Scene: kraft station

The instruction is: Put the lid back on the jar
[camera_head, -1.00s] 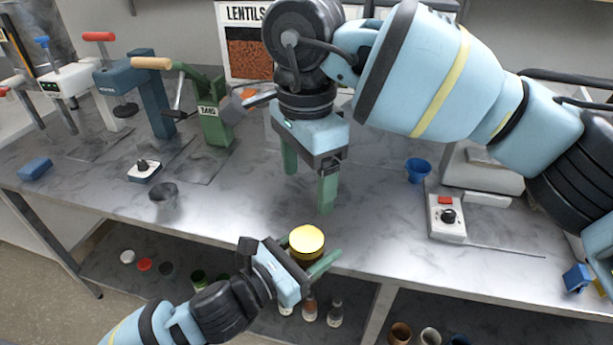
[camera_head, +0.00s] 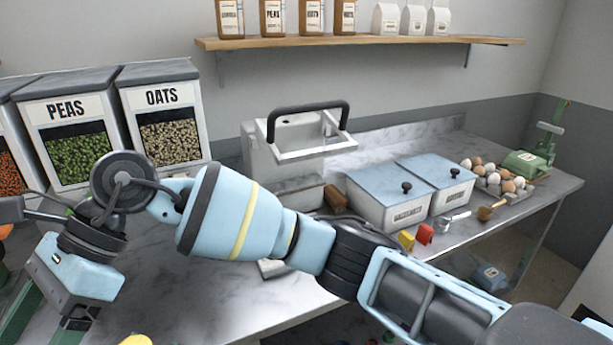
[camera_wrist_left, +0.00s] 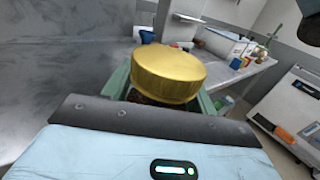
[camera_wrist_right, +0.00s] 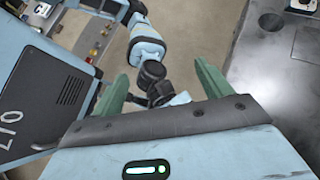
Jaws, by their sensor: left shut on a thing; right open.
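The gold lid (camera_wrist_left: 168,75) sits on top of the jar (camera_wrist_left: 147,98) in the left wrist view. Only a dark strip of the jar shows below the lid; I cannot tell whether the lid is fully seated. My left gripper (camera_wrist_left: 163,94) is shut on the jar, its green fingers on either side below the lid. In the head view only the lid's top edge (camera_head: 136,340) shows at the bottom. My right gripper (camera_wrist_right: 160,78) is open and empty, pointing down; it also shows at the lower left of the head view (camera_head: 45,322).
Bins of peas (camera_head: 82,150) and oats (camera_head: 172,138) stand at the back left. A scale-like appliance (camera_head: 285,160), two lidded blue-topped containers (camera_head: 390,208) and an egg tray (camera_head: 515,195) stand along the bench. A shelf (camera_head: 350,42) hangs above.

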